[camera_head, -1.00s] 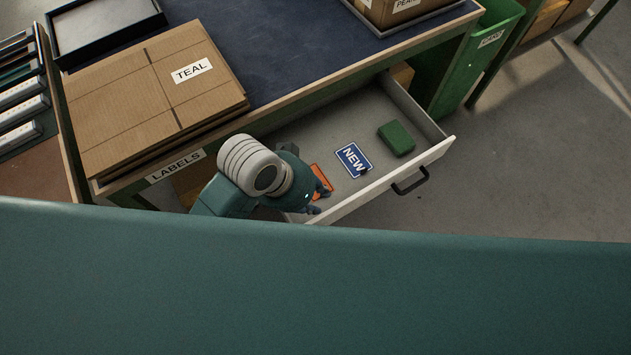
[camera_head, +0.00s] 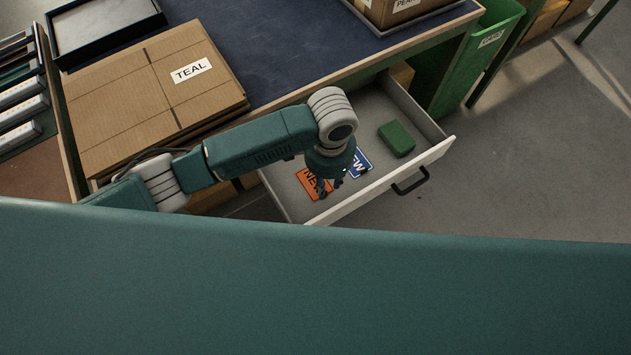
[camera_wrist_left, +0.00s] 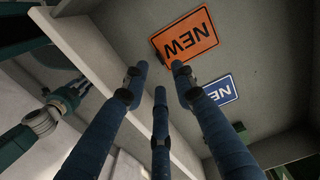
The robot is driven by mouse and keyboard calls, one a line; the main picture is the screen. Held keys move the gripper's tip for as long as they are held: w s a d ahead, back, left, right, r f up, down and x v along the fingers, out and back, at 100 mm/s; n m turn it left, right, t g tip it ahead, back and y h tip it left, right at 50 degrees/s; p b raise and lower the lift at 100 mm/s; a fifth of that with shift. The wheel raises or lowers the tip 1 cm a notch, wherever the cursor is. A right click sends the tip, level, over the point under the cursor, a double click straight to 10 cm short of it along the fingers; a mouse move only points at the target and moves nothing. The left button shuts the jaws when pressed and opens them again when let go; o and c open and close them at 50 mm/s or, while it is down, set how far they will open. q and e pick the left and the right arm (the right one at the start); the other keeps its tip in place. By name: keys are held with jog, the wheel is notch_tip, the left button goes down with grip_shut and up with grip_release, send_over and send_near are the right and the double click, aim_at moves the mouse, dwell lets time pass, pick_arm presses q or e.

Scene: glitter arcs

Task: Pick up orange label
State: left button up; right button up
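The orange label (camera_head: 309,183), marked NEW, lies flat on the floor of the open drawer (camera_head: 285,190), near its front left. It also shows in the left wrist view (camera_wrist_left: 186,36). My left gripper (camera_head: 329,186) is over the drawer, at the label's right side, and hides part of it in the head view. In the left wrist view its blue fingers (camera_wrist_left: 158,78) are spread with nothing between them, and the label lies beyond the tips. My right gripper (camera_wrist_left: 72,92) shows small at the left of that view; its finger opening is unclear.
A blue NEW label (camera_head: 361,160) lies right of the orange one, partly behind my gripper. A green block (camera_head: 397,138) sits farther right in the drawer. The drawer front (camera_head: 375,188) with its black handle (camera_head: 411,182) forms a raised wall.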

aim_at(327, 191)
pick_arm(q)
jog(key=f, duration=0.5)
jog(key=shift+w+f, duration=0.3)
jog(key=shift+f, duration=0.1)
jog(key=shift+d, duration=0.1)
grip_shut()
